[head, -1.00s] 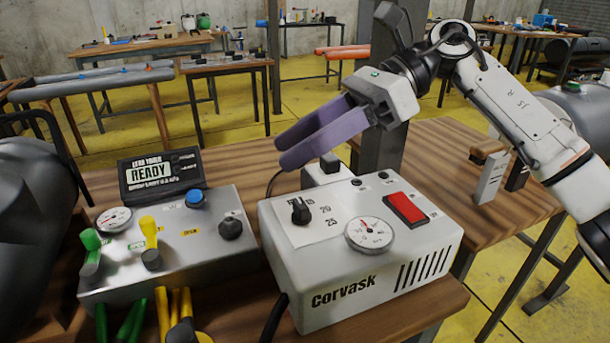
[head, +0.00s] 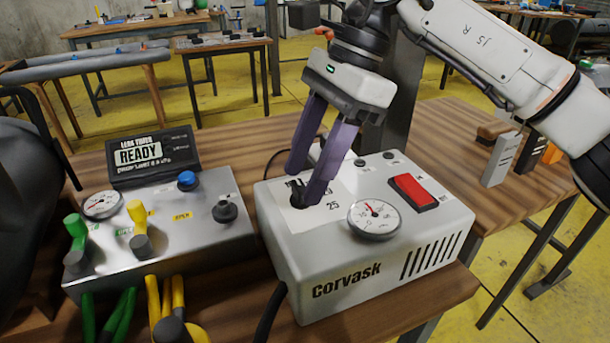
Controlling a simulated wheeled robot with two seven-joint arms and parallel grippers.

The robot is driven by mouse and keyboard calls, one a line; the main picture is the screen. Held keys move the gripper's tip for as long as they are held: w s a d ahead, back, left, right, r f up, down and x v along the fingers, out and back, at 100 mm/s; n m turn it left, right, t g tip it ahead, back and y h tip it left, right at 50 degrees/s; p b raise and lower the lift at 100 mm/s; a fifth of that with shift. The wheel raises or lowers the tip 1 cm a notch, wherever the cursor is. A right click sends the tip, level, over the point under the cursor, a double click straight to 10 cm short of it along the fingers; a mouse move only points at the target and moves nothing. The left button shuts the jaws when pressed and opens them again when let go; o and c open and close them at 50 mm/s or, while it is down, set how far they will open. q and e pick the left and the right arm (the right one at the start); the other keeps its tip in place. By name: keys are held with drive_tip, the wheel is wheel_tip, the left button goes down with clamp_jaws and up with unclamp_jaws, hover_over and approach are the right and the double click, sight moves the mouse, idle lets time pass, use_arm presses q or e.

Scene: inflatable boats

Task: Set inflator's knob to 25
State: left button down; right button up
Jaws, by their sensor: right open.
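The inflator is a white box marked Corvask (head: 345,281) on the wooden table. Its black knob (head: 298,194) sits on a white dial plate at the box's upper left, partly hidden by my gripper. The number 25 shows on the plate to the knob's lower right; the other numbers are mostly covered. My right gripper (head: 303,188) points down with its purple fingers open, one on either side of the knob or just above it. I cannot tell whether they touch it. My left gripper is not in view.
A round gauge (head: 375,218) and a red switch (head: 414,192) are on the inflator's top, right of the knob. A metal control box (head: 160,235) with valves and a READY display (head: 152,157) stands to the left. Grey and orange blocks stand at the right.

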drive_tip(key=shift+s+a+f, duration=0.1)
drive_tip(key=shift+a+f, duration=0.1)
drive_tip(key=shift+f, duration=0.25)
drive_tip(key=shift+c, duration=0.3)
drive_tip(key=c, duration=1)
